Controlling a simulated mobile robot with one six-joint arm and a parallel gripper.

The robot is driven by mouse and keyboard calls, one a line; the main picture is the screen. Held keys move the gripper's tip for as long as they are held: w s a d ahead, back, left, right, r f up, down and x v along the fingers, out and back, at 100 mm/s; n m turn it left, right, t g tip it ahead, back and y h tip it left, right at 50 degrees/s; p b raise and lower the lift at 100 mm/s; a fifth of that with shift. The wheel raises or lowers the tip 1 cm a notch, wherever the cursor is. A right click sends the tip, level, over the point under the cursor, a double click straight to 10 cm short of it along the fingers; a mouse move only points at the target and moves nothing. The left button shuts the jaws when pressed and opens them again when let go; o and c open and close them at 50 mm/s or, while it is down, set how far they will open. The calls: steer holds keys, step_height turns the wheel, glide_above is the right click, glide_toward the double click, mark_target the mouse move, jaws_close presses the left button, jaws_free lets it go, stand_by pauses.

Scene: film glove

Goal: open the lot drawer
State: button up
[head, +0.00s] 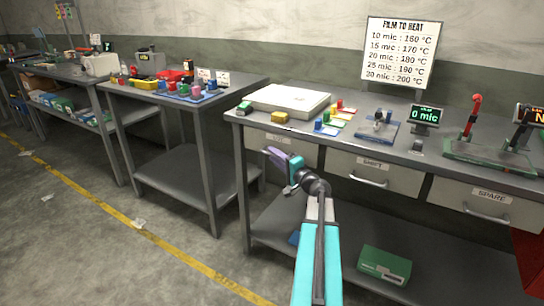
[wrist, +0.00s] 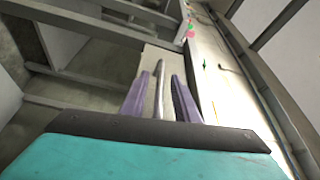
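The lot drawer (head: 303,155) is the leftmost of three pale drawers under the right-hand bench, and it looks closed. Its small label is too blurred to read and my gripper hides its handle in the head view. My gripper (head: 273,153), teal with purple fingers, is in front of this drawer. In the wrist view a grey bar handle (wrist: 159,72) runs between the two fingers of my gripper (wrist: 162,78). A gap shows between the handle and the right finger, so the gripper is open around the handle. The pale drawer front (wrist: 153,58) shows beyond it.
The shift drawer (head: 398,180) and spare drawer (head: 455,193) lie to the right. The bench top (head: 350,142) holds a white box (head: 288,100), coloured blocks and a display (head: 426,115). A green box (head: 385,265) sits on the lower shelf.

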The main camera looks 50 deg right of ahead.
steer(key=shift+w, duration=0.6)
